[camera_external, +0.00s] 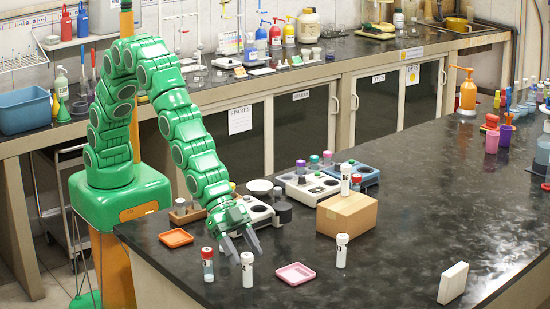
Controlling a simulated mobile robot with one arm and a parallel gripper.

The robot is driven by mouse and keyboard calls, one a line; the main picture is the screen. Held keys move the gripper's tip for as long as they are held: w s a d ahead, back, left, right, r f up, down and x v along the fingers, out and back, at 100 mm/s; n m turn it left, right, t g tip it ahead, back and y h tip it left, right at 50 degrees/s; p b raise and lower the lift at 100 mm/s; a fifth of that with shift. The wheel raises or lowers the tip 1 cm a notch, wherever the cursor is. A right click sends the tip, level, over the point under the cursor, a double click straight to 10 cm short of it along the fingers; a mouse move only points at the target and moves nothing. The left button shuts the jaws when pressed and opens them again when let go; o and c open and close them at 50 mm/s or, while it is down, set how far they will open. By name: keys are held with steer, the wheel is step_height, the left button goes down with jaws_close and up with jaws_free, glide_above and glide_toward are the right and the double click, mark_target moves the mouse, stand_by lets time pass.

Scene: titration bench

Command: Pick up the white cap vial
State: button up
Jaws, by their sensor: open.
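A white cap vial (247,270) stands upright near the front left edge of the black bench. My gripper (244,249) is open, with its fingers pointing down just above and behind this vial's cap. I cannot tell whether a finger touches it. A second white cap vial (341,251) stands on the bench to the right. A third white-capped vial (345,178) stands on top of a cardboard box (346,216). A vial with a red cap (207,265) stands just left of my gripper.
A pink tray (295,274) lies right of the nearest vial, and an orange tray (176,238) lies to the left. Bench instruments (305,188) with a round pan (259,187) stand behind my gripper. A white block (453,283) stands front right. The bench's right middle is clear.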

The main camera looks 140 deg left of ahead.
mark_target(250, 264)
steer(key=shift+x, duration=2.2)
steer(key=shift+s+f, duration=0.15)
steer(key=shift+c, duration=0.3)
steer(key=c, duration=0.9)
